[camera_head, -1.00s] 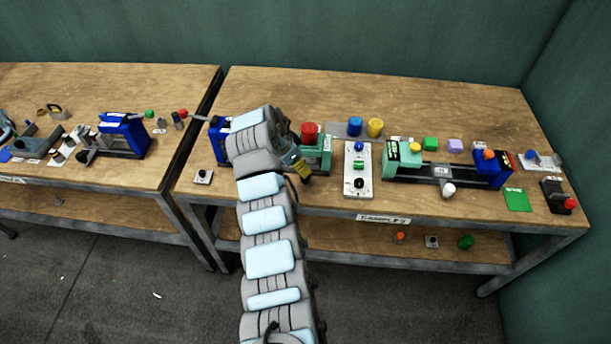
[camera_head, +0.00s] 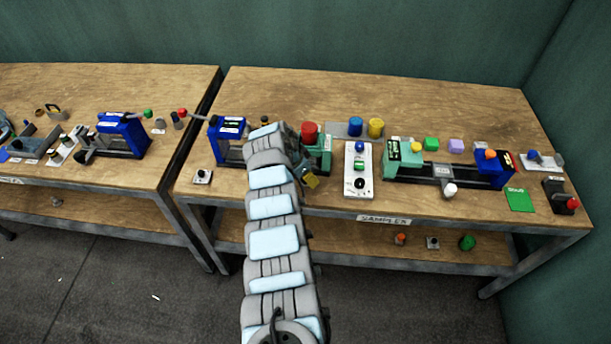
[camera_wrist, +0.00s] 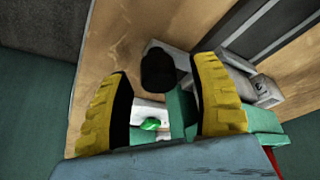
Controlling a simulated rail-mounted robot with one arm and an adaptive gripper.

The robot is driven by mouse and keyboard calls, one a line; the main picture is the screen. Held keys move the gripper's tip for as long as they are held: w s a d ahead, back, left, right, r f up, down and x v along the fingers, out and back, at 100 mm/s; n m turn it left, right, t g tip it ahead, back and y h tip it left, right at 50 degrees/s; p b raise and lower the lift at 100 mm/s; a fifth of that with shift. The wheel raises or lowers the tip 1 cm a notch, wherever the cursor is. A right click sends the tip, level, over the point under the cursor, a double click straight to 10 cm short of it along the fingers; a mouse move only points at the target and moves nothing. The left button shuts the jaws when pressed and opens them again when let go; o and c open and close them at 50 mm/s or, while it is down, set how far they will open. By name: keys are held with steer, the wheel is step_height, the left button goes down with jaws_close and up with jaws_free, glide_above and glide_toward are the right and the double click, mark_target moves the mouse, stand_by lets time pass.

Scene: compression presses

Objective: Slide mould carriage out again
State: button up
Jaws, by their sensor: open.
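The press behind my arm has a blue end block (camera_head: 226,130) and a green end block (camera_head: 322,158). Its middle is hidden by my arm in the head view. My gripper (camera_head: 311,181) is at the front of the green end. In the wrist view my gripper (camera_wrist: 165,98) is open, with yellow fingers apart. A black round knob (camera_wrist: 157,66) shows between and beyond the fingertips, with visible gaps. It joins a light grey part that appears to be the mould carriage (camera_wrist: 265,90), beside dark rails. Whether the fingers touch anything cannot be told.
Just right stands a white button panel (camera_head: 360,188). A second press with a green block (camera_head: 402,160) and white knob (camera_head: 449,189) is farther right. A small button box (camera_head: 202,177) lies at the left front.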

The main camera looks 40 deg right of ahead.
stand_by(0.3)
steer(key=shift+f, duration=0.1)
jaws_close()
steer(key=shift+a, duration=0.1)
